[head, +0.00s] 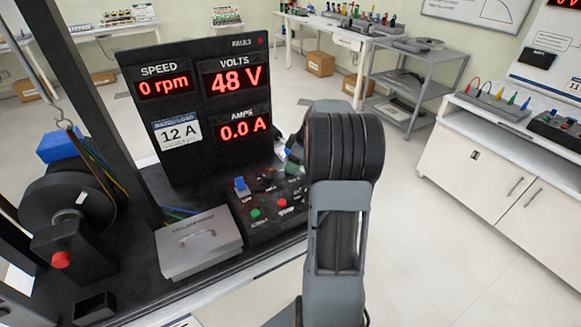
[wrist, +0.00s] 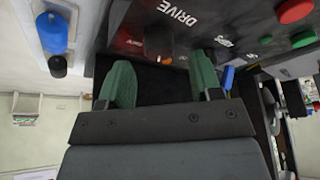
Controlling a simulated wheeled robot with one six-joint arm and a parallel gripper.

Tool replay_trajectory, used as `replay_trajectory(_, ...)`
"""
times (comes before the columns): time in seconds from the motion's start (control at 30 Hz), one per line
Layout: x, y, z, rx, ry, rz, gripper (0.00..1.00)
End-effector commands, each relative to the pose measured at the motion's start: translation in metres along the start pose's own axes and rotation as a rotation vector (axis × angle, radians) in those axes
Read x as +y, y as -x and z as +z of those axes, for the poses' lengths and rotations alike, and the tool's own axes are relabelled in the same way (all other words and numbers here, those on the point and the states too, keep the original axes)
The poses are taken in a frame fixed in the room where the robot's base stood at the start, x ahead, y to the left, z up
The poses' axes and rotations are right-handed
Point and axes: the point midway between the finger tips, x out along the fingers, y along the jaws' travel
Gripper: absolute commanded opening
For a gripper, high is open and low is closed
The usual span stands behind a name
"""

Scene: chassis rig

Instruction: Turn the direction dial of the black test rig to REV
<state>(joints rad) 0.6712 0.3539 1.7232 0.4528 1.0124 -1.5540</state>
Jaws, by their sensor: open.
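The black test rig (head: 225,155) stands at the left in the head view, its display reading 0 rpm, 48 V and 0.0 A. Its control panel (head: 262,225) lies low in front, partly hidden by my arm. In the wrist view a black round dial (wrist: 158,42) sits beside the DRIVE lettering; it may be the direction dial, but its small labels and setting cannot be read. My gripper (wrist: 161,78) is open, green fingertips apart, with the dial just beyond the gap between them. I see no contact. In the head view my gripper (head: 291,156) is mostly behind my wrist.
A blue-capped control (head: 240,185), a green button (head: 255,213) and a red button (head: 282,203) share the panel. A grey lidded box (head: 198,243) sits left of the panel. Open floor lies to the right.

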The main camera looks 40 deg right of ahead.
Motion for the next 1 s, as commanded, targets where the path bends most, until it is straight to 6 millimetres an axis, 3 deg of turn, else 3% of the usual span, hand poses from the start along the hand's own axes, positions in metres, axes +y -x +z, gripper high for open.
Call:
replay_trajectory(0.3, 0.0, -0.027, 0.0, -0.001, 0.0, 0.0, 0.59)
replay_trajectory(0.67, 0.0, -0.03, 0.0, -0.001, 0.0, 0.001, 0.59)
replay_trajectory(1.0, 0.0, -0.03, 0.0, 0.0, 0.0, 0.001, 0.26)
